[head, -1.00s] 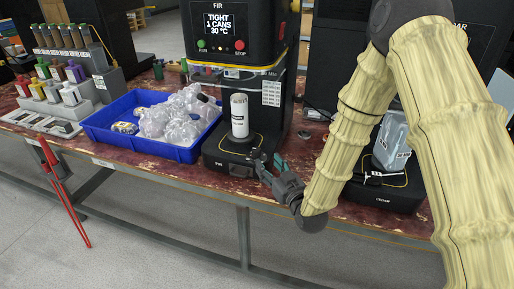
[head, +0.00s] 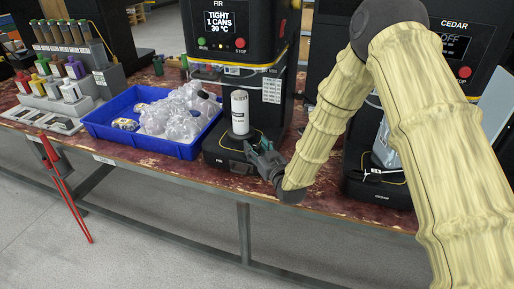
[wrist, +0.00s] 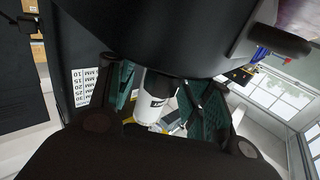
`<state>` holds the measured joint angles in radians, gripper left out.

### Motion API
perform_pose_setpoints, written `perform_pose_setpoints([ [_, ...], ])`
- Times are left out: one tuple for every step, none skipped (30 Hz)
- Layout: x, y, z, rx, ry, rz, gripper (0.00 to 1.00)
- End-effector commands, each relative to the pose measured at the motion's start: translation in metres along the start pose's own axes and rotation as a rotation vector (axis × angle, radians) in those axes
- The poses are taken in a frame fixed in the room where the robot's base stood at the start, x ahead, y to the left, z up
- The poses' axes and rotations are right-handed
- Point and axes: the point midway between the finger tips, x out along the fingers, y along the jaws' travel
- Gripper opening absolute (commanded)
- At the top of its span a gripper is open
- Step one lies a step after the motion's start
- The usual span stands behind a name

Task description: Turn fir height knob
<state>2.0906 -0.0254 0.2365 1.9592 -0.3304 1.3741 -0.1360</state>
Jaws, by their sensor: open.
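The FIR seamer (head: 238,75) stands behind the bench's front edge, its screen reading TIGHT, 1 CANS, 30 °C. A white can (head: 240,112) stands upright on its base (head: 225,155); the can also shows in the wrist view (wrist: 154,98). My gripper (head: 254,150) is open at the base's front right corner, below and right of the can. In the wrist view its teal fingers (wrist: 162,100) are spread, with the can seen between them. Whether they touch anything is unclear. I cannot make out the height knob for certain; a large dark shape fills the upper wrist view.
A blue bin (head: 170,149) of clear bags stands left of the seamer. The CEDAR seamer (head: 455,55) stands to the right, partly behind my arm. A millimetre scale label (head: 271,90) is on FIR's side.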

Motion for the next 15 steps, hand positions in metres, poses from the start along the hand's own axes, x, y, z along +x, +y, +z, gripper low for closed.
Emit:
perform_pose_setpoints([
  [-0.0001,0.0,0.0001,0.0,0.0,0.0,0.5],
  [-0.0001,0.0,0.0,0.0,0.0,0.0,0.44],
  [-0.0002,0.0,0.0,0.0,0.0,0.0,0.37],
  [-0.0002,0.0,0.0,0.0,0.0,0.0,0.32],
  [-0.0002,0.0,0.0,0.0,0.0,0.0,0.26],
  [-0.0002,0.0,0.0,0.0,0.0,0.0,0.19],
  [-0.0002,0.0,0.0,0.0,0.0,0.0,0.13],
  [-0.0002,0.0,-0.0001,0.0,0.0,0.0,0.08],
  [-0.0002,0.0001,-0.0001,0.0,0.0,0.0,0.03],
  [-0.0003,0.0001,-0.0001,0.0,0.0,0.0,0.03],
  [-0.0003,0.0001,-0.0001,0.0,0.0,0.0,0.03],
  [-0.0003,0.0002,-0.0001,0.0,0.0,0.0,0.03],
  [-0.0003,0.0002,-0.0001,0.0,0.0,-0.001,0.03],
  [-0.0003,0.0003,0.0,0.0,0.0,-0.003,0.03],
  [-0.0003,0.0004,0.0001,-0.001,0.0,-0.006,0.03],
])
